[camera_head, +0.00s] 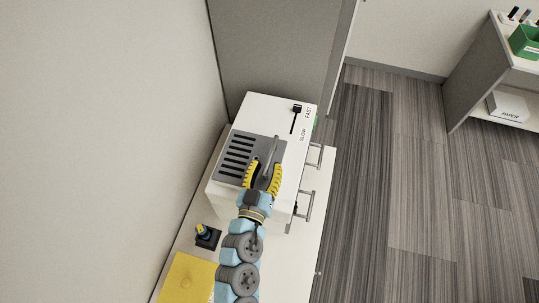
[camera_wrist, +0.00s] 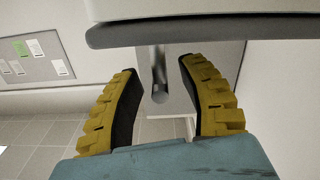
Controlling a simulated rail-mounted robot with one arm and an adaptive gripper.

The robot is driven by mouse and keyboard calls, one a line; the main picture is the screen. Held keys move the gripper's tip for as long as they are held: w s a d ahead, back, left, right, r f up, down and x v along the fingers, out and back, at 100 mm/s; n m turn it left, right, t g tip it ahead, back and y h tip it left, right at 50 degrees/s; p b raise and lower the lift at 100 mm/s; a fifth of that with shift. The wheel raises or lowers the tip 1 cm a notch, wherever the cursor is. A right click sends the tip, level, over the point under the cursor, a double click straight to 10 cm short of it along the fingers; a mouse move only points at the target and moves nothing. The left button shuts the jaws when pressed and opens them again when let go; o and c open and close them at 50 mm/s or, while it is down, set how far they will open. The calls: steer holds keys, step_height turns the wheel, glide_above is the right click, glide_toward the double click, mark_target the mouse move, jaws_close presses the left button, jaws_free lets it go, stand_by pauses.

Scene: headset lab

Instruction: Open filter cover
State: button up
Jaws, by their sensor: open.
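A white box-shaped machine (camera_head: 268,106) stands on a pale cabinet top. On its upper face is a dark grey slotted panel, which looks like the filter cover (camera_head: 236,155); it appears to lie flat. A grey bar handle (camera_head: 271,152) rises at the panel's right side. My gripper (camera_head: 265,166) is open, its yellow fingers on either side of the handle's near end. In the wrist view the bar's round end (camera_wrist: 160,94) shows between the open fingers of my gripper (camera_wrist: 159,67), with gaps on both sides, so I see no grip on it.
A slider (camera_head: 297,109) marked FAST and SLOW is on the machine's top. Drawer-like handles (camera_head: 306,206) stick out on its right. A small joystick (camera_head: 205,235) and a yellow pad (camera_head: 185,278) lie nearer. Walls close off the left and back; the floor at right is clear.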

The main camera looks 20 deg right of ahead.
mark_target(275, 142)
steer(key=shift+p+x, duration=0.5)
steer(key=shift+x, duration=1)
jaws_close()
